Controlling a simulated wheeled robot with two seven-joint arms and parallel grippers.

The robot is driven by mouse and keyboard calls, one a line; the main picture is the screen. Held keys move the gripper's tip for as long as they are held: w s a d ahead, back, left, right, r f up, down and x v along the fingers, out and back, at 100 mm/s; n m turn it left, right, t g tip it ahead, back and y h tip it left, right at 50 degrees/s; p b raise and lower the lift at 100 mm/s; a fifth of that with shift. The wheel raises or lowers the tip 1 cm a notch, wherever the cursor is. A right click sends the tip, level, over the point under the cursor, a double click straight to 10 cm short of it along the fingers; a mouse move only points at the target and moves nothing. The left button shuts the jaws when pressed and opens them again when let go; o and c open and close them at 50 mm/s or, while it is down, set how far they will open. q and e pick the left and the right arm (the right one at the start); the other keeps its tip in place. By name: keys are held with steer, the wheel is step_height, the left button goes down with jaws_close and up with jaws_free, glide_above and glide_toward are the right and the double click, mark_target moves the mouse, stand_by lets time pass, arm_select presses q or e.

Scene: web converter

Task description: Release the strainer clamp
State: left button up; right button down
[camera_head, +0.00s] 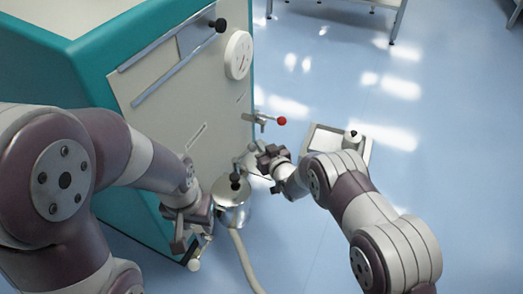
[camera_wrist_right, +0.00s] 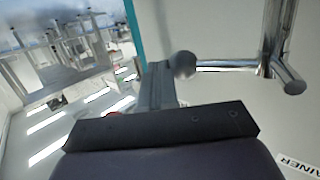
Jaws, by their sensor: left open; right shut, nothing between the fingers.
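A silver strainer pot (camera_head: 234,215) stands low against the machine front, with a black knob (camera_head: 235,182) over its top. I cannot tell which part of the metalwork there is the clamp. My right gripper (camera_head: 264,157) is shut and empty, just above and right of the pot, beside metal fittings on the panel. In the right wrist view, a grey ball-ended metal rod (camera_wrist_right: 230,65) lies beyond my dark gripper, near a label (camera_wrist_right: 300,165) ending in "AINER". My left gripper (camera_head: 189,239) is open at the pot's left, near a white-tipped handle (camera_head: 194,265).
A pale hose (camera_head: 242,262) runs down to the floor. A tray (camera_head: 325,140) stands at right.

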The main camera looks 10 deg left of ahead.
arm_select(q)
steer(key=shift+f, duration=0.1)
arm_select(e)
steer(key=shift+w+a, duration=0.35)
stand_by(0.6)
stand_by(1.0)
